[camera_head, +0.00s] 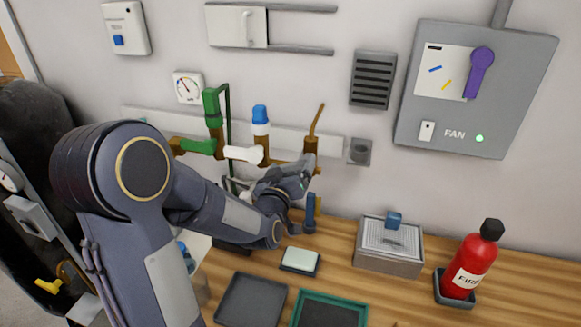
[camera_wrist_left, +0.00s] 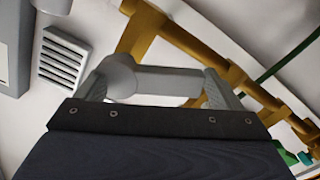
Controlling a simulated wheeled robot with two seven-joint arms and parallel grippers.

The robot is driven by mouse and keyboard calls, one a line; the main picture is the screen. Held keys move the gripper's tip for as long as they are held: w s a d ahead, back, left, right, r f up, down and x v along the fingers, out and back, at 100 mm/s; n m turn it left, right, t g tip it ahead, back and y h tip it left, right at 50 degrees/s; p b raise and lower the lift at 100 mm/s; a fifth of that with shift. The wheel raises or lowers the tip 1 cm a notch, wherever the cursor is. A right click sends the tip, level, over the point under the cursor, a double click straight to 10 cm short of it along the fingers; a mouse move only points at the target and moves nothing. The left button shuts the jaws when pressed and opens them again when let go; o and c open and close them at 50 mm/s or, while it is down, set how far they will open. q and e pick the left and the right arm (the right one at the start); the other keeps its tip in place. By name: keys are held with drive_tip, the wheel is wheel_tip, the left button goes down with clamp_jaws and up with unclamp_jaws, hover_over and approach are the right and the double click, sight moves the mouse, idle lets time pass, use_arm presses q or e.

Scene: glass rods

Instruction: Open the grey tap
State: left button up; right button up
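The grey tap (camera_head: 308,163) is on the brass pipe on the wall, right of the green and white taps. In the left wrist view its grey handle (camera_wrist_left: 155,82), with a rounded knob end, lies lengthwise across the gap between my fingers. My left gripper (camera_head: 300,183) is at the grey tap, partly hidden by its own wrist. In the left wrist view the left gripper (camera_wrist_left: 158,88) has its fingers wide apart, one near each end of the handle. I cannot tell whether they touch it. My right gripper is in neither view.
The green tap (camera_head: 200,146) and white tap (camera_head: 243,154) sit left on the same pipe. A grey FAN box (camera_head: 474,120) hangs at right. A metal box (camera_head: 388,262), a fire extinguisher (camera_head: 470,264) and trays (camera_head: 250,298) stand on the wooden bench.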

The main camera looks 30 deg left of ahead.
use_arm(q)
drive_tip(key=c, duration=1.2)
drive_tip(key=shift+f+b, duration=0.15)
drive_tip(key=shift+b, duration=0.25)
drive_tip(key=shift+w+d+f+n+b, duration=0.15)
drive_tip(key=shift+d+f+n+b, duration=0.3)
drive_tip(key=shift+n+b, duration=2)
drive_tip(key=shift+w+d+f+n+b, duration=0.1)
drive_tip(key=shift+d+f+n+b, duration=0.4)
drive_tip(key=shift+n+b, duration=2)
drive_tip(key=shift+w+d+f+n+b, duration=0.15)
drive_tip(key=shift+d+n+b, duration=0.9)
drive_tip(key=shift+b, duration=2.45)
drive_tip(key=shift+a+n, duration=0.3)
drive_tip(key=shift+n, duration=0.1)
drive_tip(key=o, duration=1.4)
